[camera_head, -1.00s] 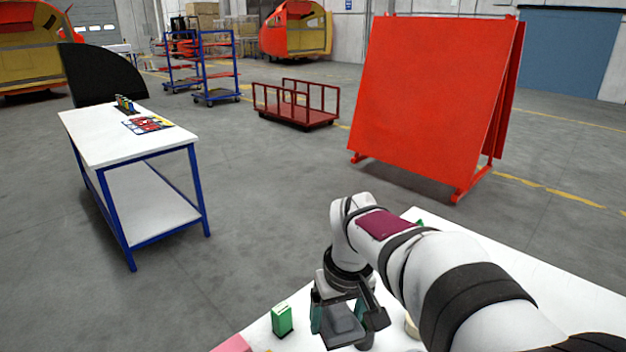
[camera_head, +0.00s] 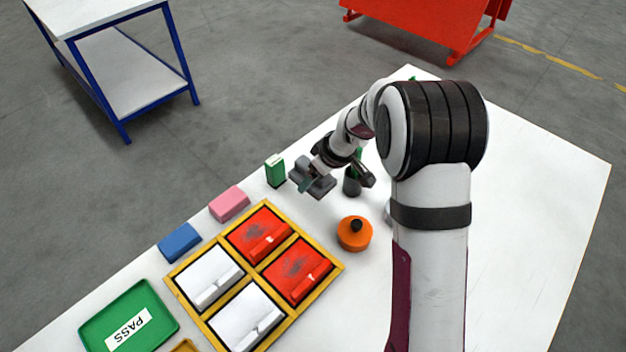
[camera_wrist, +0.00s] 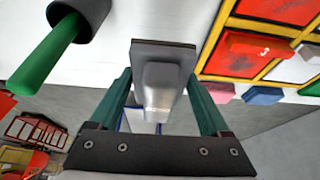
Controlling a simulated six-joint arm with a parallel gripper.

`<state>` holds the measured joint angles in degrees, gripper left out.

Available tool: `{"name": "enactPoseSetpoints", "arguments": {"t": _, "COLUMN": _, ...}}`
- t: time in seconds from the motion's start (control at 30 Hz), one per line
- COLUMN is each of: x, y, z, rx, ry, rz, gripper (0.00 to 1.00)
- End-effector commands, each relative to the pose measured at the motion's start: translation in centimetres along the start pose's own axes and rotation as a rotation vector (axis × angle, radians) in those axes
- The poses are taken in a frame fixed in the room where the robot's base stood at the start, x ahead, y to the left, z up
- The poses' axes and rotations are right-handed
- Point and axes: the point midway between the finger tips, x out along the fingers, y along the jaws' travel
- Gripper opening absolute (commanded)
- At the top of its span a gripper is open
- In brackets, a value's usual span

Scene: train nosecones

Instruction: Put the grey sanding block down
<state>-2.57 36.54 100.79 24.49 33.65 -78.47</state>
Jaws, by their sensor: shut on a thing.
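The grey sanding block (camera_head: 312,180) is in my gripper (camera_head: 320,180) near the far left edge of the white table (camera_head: 520,220). In the wrist view the grey block (camera_wrist: 162,75) sits between the two green fingers of my gripper (camera_wrist: 162,95), which are shut on it. I cannot tell from these views whether the block touches the table top. A green block (camera_head: 275,170) stands just left of it, and a pink block (camera_head: 230,204) and a blue block (camera_head: 180,242) lie further along the edge.
A dark cup (camera_head: 352,185) with a green-handled thing stands right of my gripper. An orange round object (camera_head: 354,233) and a yellow-framed tray (camera_head: 337,268) of red and white pieces are nearer. A green PASS tray (camera_head: 165,325) lies at lower left. The table's right side is clear.

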Motion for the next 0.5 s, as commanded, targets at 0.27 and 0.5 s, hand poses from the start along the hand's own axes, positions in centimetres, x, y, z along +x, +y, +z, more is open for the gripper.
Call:
{"name": "enactPoseSetpoints", "arguments": {"t": 0.27, "x": 5.5, "y": -0.1, "z": 2.5, "rx": 0.003, "ry": -0.004, "rz": -0.002, "gripper": 0.00}}
{"name": "enactPoseSetpoints", "arguments": {"t": 0.5, "x": 7.3, "y": 0.0, "z": 3.2, "rx": 0.001, "ry": -0.001, "rz": 0.000, "gripper": 0.00}}
